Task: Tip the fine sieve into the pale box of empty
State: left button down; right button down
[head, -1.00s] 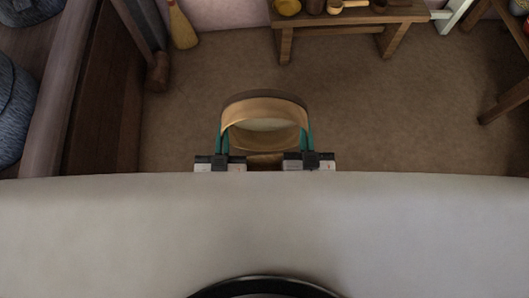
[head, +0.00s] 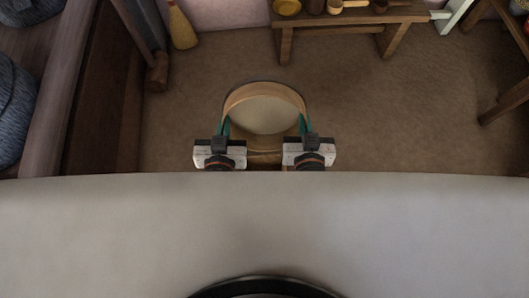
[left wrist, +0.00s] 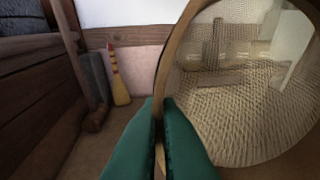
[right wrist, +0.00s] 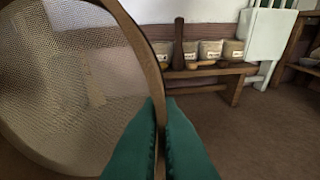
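The fine sieve (head: 265,115) is a round wooden hoop with pale mesh, held out in front of me above the floor. My left gripper (head: 224,127) is shut on the left side of its rim, and my right gripper (head: 303,126) is shut on the right side. The teal fingers pinch the hoop in both the left wrist view (left wrist: 158,125) and the right wrist view (right wrist: 162,125). The mesh looks bare, and the room shows through it. I cannot make out a pale box marked empty in any view.
A low wooden bench (head: 350,17) stands at the back with several pale labelled containers (right wrist: 209,50). A broom (head: 181,27) and a mallet-like wooden thing (head: 158,76) stand at back left. A dark wooden wall (head: 105,105) runs along the left. The brown floor (head: 390,120) is clear.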

pick_arm(q)
jog(key=shift+w+a+g, duration=0.25)
jog(key=shift+w+g, duration=0.05)
pick_arm(e)
jog(key=shift+w+d+g, duration=0.25)
jog(key=shift+w+g, duration=0.05)
pick_arm(q)
jog(key=shift+w+f+g, duration=0.4)
jog(key=shift+w+g, duration=0.15)
jog(key=shift+g, duration=0.25)
pick_arm(e)
jog(key=shift+w+f+g, duration=0.4)
jog(key=shift+w+g, duration=0.15)
jog(key=shift+g, duration=0.25)
pick_arm(q)
jog(key=shift+w+f+g, duration=0.1)
jog(key=shift+w+g, duration=0.25)
jog(key=shift+g, duration=0.05)
pick_arm(e)
jog(key=shift+w+f+g, duration=0.1)
jog(key=shift+w+g, duration=0.2)
jog(key=shift+g, duration=0.1)
pick_arm(q)
jog(key=shift+w+f+g, duration=0.25)
jog(key=shift+f+g, duration=0.05)
jog(key=shift+g, duration=0.2)
pick_arm(e)
jog(key=shift+w+f+g, duration=0.25)
jog(key=shift+f+g, duration=0.1)
jog(key=shift+g, duration=0.15)
